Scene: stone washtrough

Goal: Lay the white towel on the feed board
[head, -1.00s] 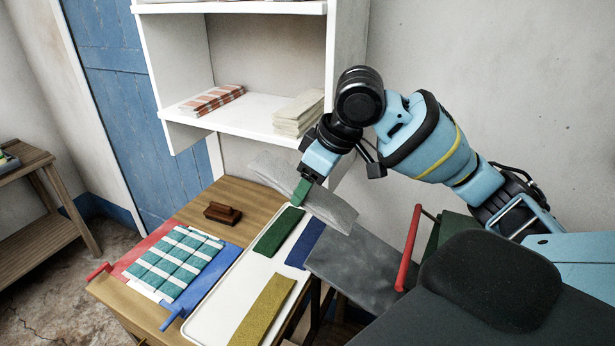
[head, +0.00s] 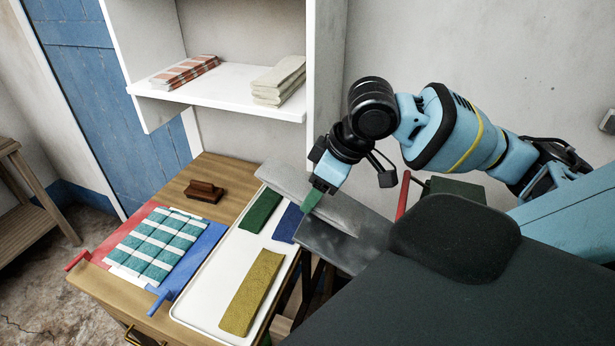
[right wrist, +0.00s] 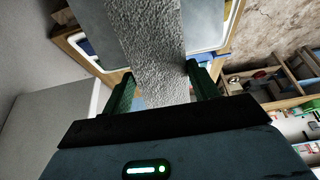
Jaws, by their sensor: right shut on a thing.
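The white towel, a greyish-white flat strip, shows in the head view (head: 283,182) and in the right wrist view (right wrist: 150,55). My right gripper (head: 309,203) is shut on it near its middle. One end of the towel reaches over the tray's far corner; the other lies over the feed board (head: 335,248), a dark grey slab right of the tray. I cannot tell whether the towel touches the board. In the right wrist view the towel runs between the fingers (right wrist: 158,85). My left gripper is not in view.
A white tray (head: 205,308) holds green, blue and yellow cloths. Left of it, striped teal cloths (head: 160,243) lie on a red and blue board. A brown wooden block (head: 203,191) sits behind. A white shelf (head: 225,88) stands at the back; a red bar (head: 403,195) rises beyond the feed board.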

